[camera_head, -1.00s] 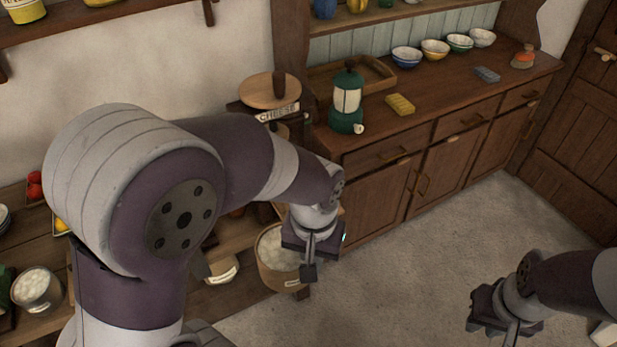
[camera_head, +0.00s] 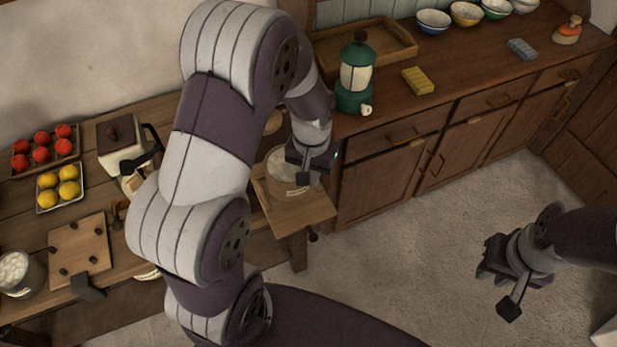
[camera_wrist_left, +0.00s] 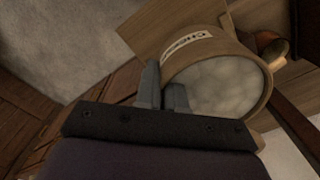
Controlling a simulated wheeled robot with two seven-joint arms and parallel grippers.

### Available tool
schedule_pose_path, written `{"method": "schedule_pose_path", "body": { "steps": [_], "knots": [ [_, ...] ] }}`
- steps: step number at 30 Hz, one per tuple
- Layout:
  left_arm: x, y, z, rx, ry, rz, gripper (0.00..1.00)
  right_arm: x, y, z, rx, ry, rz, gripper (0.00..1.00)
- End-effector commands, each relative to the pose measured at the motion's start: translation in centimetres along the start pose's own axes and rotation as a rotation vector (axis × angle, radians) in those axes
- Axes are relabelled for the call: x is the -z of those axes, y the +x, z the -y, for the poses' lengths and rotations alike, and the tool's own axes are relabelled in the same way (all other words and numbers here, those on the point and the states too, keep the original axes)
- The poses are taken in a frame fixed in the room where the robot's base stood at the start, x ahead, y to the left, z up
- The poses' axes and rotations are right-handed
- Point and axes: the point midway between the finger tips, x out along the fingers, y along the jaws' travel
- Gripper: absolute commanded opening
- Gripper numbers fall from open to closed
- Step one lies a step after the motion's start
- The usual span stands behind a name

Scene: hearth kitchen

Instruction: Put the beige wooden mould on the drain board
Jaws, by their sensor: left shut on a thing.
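The beige wooden mould (camera_head: 284,192) is a round tub of white curds with a paper label. My left gripper (camera_head: 303,178) is at its rim. In the left wrist view the fingers (camera_wrist_left: 162,88) are shut on the wall of the mould (camera_wrist_left: 240,58), and its label reads CHEESE. The mould is upright, over or on a light wooden board (camera_head: 308,215) at the bench end, perhaps the drain board. I cannot tell whether its base touches. My right gripper (camera_head: 498,289) hangs away over the floor; its jaw gap is unclear.
The bench holds red fruit (camera_head: 42,147), yellow fruit (camera_head: 58,185), a pegged board (camera_head: 80,250) and a white curd pail (camera_head: 18,272). The floor in front is free.

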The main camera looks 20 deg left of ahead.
Motion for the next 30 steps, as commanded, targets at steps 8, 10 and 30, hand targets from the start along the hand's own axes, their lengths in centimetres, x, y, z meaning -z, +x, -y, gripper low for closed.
{"method": "schedule_pose_path", "body": {
  "steps": [8,10,30],
  "knots": [
    [0.9,3.2,0.7,0.000,0.001,0.002,0.00,0.1,-0.9,0.0,0.000,0.000,0.000,0.26],
    [0.9,4.1,0.7,0.000,0.001,0.001,0.00,0.1,-1.0,0.0,0.000,0.000,0.000,0.26],
    [0.9,5.0,0.7,0.000,0.000,-0.001,0.34,0.1,-0.8,0.0,0.000,0.000,0.000,0.26]
  ]
}}
